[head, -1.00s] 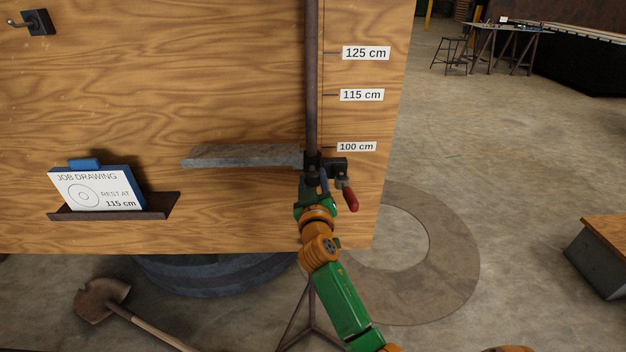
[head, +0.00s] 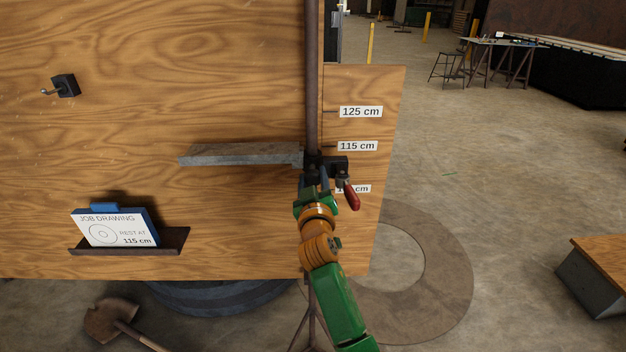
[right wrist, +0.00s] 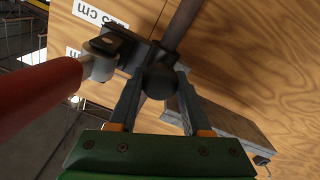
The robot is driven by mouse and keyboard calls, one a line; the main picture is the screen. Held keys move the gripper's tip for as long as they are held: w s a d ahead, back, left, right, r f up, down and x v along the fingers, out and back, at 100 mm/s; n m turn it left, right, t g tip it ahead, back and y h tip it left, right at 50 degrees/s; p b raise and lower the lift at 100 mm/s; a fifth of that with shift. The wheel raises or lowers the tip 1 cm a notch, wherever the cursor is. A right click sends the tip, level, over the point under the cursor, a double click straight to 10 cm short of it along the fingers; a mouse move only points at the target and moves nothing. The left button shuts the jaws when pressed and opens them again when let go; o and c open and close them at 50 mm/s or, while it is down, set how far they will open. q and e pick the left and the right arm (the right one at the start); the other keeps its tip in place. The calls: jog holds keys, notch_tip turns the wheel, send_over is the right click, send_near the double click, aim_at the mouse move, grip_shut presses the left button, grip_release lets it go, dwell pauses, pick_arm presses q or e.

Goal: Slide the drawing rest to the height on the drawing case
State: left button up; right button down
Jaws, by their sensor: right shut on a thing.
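The drawing rest (head: 243,154) is a flat grey ledge on a slider that rides a vertical post (head: 312,75). Its slider stands a little below the 115 cm label (head: 357,146) in the head view. My right gripper (head: 313,182) is shut on the rest's dark round knob (right wrist: 160,82), seen between the fingers in the right wrist view. A red-handled clamp lever (head: 352,196) hangs beside it. The drawing case (head: 117,228) holds a card reading "REST AT 115 cm" on a small shelf. My left gripper is not in view.
The 125 cm label (head: 361,112) is above, and the lowest label (head: 362,189) is partly hidden by the lever. A hook (head: 62,87) is on the wooden panel. A shovel (head: 112,320) and a flat steel ring (head: 445,290) lie on the floor.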

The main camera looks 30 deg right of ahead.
jog(key=shift+r, duration=0.3)
jog(key=c, duration=0.7)
grip_release()
jog(key=o, duration=0.4)
jog(key=shift+c, duration=0.2)
jog(key=shift+f, duration=0.15)
jog(key=b+v, duration=0.1)
jog(key=v, duration=0.5)
jog(key=shift+s+a+f+b, duration=0.1)
jog(key=shift+s+a+b, duration=0.1)
jog(key=shift+b, duration=0.15)
jog(key=shift+s+a, duration=0.1)
jog(key=shift+s, duration=0.1)
